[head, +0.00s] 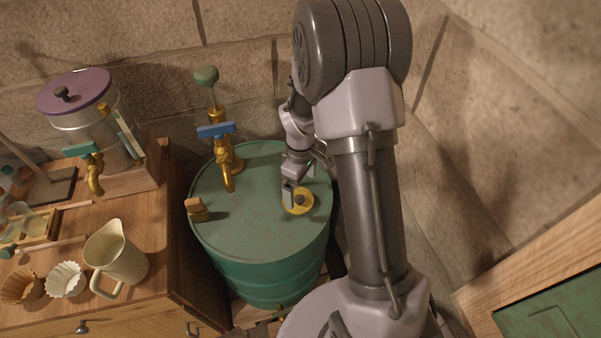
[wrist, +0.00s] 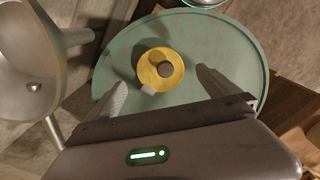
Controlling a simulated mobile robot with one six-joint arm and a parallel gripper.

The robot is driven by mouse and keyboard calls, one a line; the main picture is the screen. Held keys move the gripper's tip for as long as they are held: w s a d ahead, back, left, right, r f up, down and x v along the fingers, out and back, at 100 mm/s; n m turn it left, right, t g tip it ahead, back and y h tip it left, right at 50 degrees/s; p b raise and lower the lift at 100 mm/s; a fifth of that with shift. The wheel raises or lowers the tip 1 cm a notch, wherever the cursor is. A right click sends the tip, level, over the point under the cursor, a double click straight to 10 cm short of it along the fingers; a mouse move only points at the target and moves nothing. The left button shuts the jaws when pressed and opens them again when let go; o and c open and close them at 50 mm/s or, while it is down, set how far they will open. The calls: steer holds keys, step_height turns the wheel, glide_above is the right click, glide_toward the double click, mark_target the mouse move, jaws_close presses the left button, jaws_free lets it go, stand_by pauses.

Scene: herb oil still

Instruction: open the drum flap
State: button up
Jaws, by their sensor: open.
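The green drum (head: 245,222) stands upright at the middle of the head view. Its flap appears as a round yellow disc (head: 291,208) with a dark knob (head: 300,200), lying flat on the drum's top near the right side. In the wrist view the yellow disc (wrist: 152,58) and its knob (wrist: 165,69) show between my fingers. A small pale tab (wrist: 149,90) shows at the disc's edge. My gripper (head: 291,190) is open and empty, just over the disc. In the wrist view my gripper (wrist: 163,80) has a finger on each side; contact cannot be told.
A brass tap with a blue handle (head: 216,130) rises at the drum's back. A wooden block (head: 197,210) sits at its left rim. A wooden cabinet at left holds a cream jug (head: 118,255) and a purple-lidded pot (head: 98,122). Stone walls close in behind.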

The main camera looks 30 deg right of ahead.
mark_target(301, 195)
step_height(301, 195, down, 6)
steer(key=shift+r+b, duration=0.15)
steer(key=shift+b, duration=0.65)
